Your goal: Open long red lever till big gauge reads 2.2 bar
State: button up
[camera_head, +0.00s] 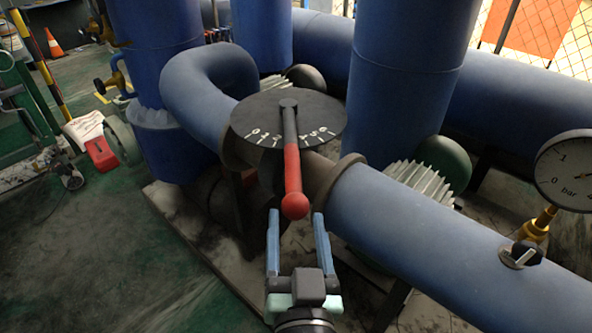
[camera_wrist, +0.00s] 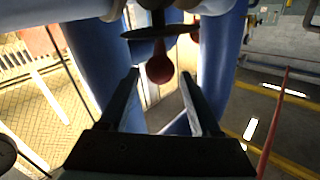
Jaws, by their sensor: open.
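The long red lever (camera_head: 292,172) lies over a round black dial plate (camera_head: 258,112) with white marks, mounted on a blue pipe. Its red ball end points towards me. My gripper (camera_head: 297,214) is open just in front of the ball, with one finger on each side and a little below it. In the wrist view the red ball (camera_wrist: 160,68) shows between and beyond the open fingers (camera_wrist: 162,85); contact is not visible. The big gauge (camera_head: 570,170) at the right edge is partly cut off; 0, 1 and "bar" show, but its needle is unclear.
The thick blue pipe (camera_head: 440,235) runs to the lower right under the gauge, with a small valve knob (camera_head: 521,255) on it. Large blue vertical pipes (camera_head: 405,90) stand behind. Green floor (camera_head: 110,250) at the left is mostly clear.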

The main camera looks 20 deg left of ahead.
aim_at(294, 179)
jog(key=p+x, duration=0.1)
jog(key=x, duration=0.9)
jog(key=shift+c, duration=0.2)
grip_shut()
dwell(1.1)
